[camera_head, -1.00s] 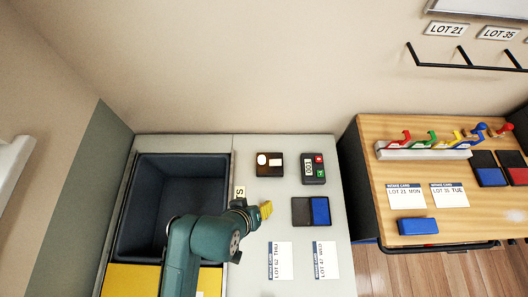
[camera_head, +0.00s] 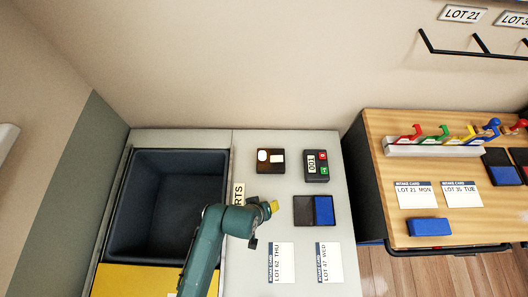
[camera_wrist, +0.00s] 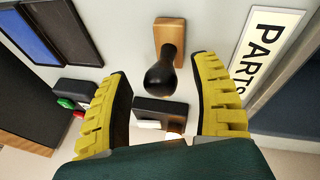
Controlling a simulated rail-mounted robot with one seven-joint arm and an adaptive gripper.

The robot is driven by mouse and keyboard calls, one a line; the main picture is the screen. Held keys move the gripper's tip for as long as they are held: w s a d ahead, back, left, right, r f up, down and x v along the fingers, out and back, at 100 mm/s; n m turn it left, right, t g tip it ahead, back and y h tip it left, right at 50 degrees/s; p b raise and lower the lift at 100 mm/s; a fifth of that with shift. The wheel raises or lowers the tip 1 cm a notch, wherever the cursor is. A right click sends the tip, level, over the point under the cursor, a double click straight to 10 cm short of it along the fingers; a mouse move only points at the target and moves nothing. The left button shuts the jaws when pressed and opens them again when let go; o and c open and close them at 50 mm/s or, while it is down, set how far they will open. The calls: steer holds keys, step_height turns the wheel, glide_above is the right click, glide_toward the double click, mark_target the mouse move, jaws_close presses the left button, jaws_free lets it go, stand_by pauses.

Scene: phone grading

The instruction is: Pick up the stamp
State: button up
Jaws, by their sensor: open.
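The stamp (camera_wrist: 168,45) shows in the wrist view at the upper middle, with a wooden block base and a rounded black handle pointing toward the camera. In the head view I cannot make it out; my arm likely hides it. My gripper (camera_wrist: 162,72) is open and empty, its yellow ridged fingers on either side of the handle in the picture. Whether the fingers are level with the handle or above it, I cannot tell. In the head view my gripper (camera_head: 273,207) is over the grey counter, left of the ink pad (camera_head: 312,210).
A dark bin (camera_head: 180,195) stands left, with the PARTS label (camera_head: 238,194) at its edge. A small dark box (camera_head: 270,160) and a keypad device (camera_head: 316,165) lie behind. Intake cards (camera_head: 281,262) lie in front. A wooden table (camera_head: 440,120) stands right.

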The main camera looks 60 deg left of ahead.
steer(key=shift+w+a+f, duration=0.1)
steer(key=shift+w+f, duration=0.05)
steer(key=shift+f, duration=0.25)
jaws_close()
steer(key=shift+r, duration=0.1)
step_height(320, 180, up, 10)
steer(key=shift+f+p, duration=0.1)
steer(key=shift+p, duration=1.1)
steer(key=c, duration=0.8)
jaws_free()
jaws_close()
